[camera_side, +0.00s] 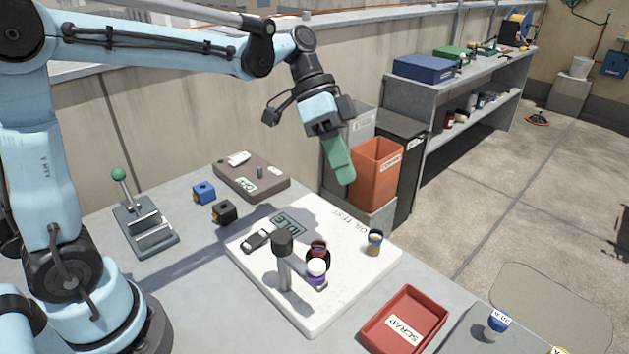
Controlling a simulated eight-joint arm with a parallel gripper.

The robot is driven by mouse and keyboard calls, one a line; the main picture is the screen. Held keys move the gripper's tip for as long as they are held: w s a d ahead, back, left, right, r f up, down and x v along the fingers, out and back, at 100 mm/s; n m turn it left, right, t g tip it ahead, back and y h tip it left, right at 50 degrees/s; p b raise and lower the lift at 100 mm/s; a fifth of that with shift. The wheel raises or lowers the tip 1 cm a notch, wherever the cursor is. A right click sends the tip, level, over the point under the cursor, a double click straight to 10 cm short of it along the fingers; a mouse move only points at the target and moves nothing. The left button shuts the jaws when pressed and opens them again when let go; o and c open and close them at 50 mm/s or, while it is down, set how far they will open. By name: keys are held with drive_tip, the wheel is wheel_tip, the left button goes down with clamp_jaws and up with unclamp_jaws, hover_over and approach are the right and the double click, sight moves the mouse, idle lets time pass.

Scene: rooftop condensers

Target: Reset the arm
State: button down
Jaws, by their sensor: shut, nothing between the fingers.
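My gripper (340,160) hangs in the air above the far right part of the white board, near the orange bin. Its green fingers are shut together and hold nothing. The arm reaches in from the left, bent over the table and clear of the objects on it.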

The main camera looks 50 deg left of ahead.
drive_tip(key=s+a+f+n+t+y, duration=0.5)
drive_tip(key=s+a+n+t+y, duration=0.2)
drive_tip(key=a+n, duration=0.3)
drive_tip(key=shift+s+f+t, duration=0.15)
drive_tip(key=shift+s+t, duration=0.45)
drive_tip(key=shift+s, duration=0.2)
